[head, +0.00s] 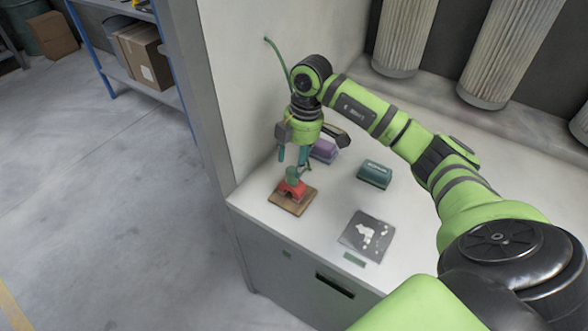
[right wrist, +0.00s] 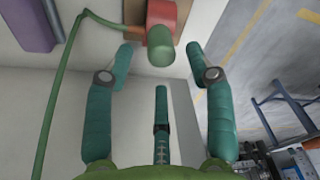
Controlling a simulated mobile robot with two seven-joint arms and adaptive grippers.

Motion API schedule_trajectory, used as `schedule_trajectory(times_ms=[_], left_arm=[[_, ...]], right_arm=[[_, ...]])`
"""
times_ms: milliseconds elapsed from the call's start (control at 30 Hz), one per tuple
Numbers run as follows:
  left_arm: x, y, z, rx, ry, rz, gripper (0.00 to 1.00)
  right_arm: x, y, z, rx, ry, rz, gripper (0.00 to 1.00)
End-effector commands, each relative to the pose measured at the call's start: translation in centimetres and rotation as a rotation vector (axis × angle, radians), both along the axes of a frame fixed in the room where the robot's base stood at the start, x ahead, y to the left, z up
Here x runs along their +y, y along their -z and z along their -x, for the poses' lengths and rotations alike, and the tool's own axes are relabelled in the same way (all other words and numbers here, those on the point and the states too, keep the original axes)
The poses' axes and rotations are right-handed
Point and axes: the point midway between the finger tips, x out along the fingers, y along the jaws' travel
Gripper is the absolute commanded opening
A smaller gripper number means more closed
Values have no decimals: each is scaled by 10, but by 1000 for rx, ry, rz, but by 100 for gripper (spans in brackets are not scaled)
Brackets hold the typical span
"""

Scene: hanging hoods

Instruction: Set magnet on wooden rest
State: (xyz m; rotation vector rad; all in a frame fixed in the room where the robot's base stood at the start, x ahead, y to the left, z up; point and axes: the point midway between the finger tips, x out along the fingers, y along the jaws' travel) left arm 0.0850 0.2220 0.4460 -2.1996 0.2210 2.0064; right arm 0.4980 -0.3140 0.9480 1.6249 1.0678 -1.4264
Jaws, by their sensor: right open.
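The magnet, a red block (head: 293,188) with a green knob (head: 292,173), sits on the brown wooden rest (head: 281,204) near the front left corner of the white bench. My right gripper (head: 292,158) is just above it, pointing down, open and empty. In the right wrist view the green knob (right wrist: 160,46) and red block (right wrist: 162,13) show at the top, beyond the spread teal fingers. A bit of the wooden rest (right wrist: 134,12) shows beside them. The fingers look clear of the knob. My left gripper is not in view.
A purple box (head: 324,151) and a teal box (head: 374,174) stand behind and to the right. A dark plate with white pieces (head: 352,240) lies at the front. A green cord (head: 276,50) hangs by the wall. Filters hang at the back.

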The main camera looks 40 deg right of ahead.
Motion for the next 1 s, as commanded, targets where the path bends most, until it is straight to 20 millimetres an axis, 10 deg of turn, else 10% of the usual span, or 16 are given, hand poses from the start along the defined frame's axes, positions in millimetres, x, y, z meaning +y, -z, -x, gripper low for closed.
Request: schedule_trajectory(times_ms=[400,1000], left_arm=[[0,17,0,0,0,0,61],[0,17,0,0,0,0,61]], right_arm=[[-9,-73,3,-1,0,0,55],[-10,-80,4,0,0,0,55]])
